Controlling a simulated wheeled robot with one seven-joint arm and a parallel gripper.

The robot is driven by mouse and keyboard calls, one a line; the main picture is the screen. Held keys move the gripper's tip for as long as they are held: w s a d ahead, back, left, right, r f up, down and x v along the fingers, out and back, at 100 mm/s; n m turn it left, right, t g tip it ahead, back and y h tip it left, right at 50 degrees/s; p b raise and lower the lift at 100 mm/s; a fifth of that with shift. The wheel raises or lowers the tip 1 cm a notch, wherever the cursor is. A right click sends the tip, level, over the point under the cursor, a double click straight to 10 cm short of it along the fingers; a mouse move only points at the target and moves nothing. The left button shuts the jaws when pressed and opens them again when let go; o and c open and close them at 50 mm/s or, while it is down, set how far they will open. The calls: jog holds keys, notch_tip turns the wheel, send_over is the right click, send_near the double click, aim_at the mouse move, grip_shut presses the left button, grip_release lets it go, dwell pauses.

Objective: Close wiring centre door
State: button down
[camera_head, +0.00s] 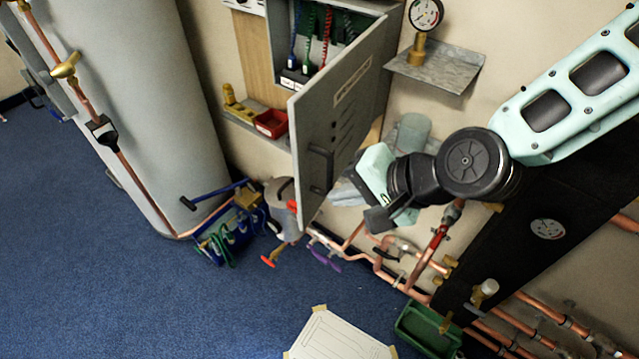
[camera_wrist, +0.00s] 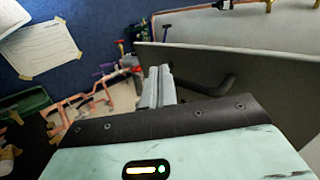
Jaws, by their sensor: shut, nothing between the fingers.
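The wiring centre door (camera_head: 345,115) is a grey panel that stands open, swung out from the wall cabinet (camera_head: 330,25) whose coloured wires show inside. Its outer face carries a label, and a dark handle (camera_head: 320,170) sits near the free edge. My gripper (camera_head: 372,218) is to the right of the door, on its outer side, low near the handle's height. In the wrist view, my gripper's fingers (camera_wrist: 158,75) are together and empty. The door (camera_wrist: 225,62) runs beside them, and the dark handle (camera_wrist: 218,88) is just to their right. Contact with the door cannot be made out.
A shelf with a pressure gauge (camera_head: 425,15) is right of the cabinet. A small shelf below it holds a red tray (camera_head: 271,123). Copper pipes (camera_head: 385,255) run low along the wall. A green crate (camera_head: 425,330) and a paper sheet (camera_head: 340,338) are on the blue floor.

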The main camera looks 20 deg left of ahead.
aim_at(303, 191)
jog(key=a, duration=0.1)
jog(key=a+p, duration=0.1)
jog(key=a, duration=0.1)
jog(key=shift+w+a, duration=0.2)
jog(key=shift+w, duration=0.1)
jog(key=shift+w+a+f+p, duration=0.15)
jog(key=shift+a+f+p, duration=0.05)
jog(key=shift+a+p, duration=0.25)
jog(key=shift+a, duration=0.15)
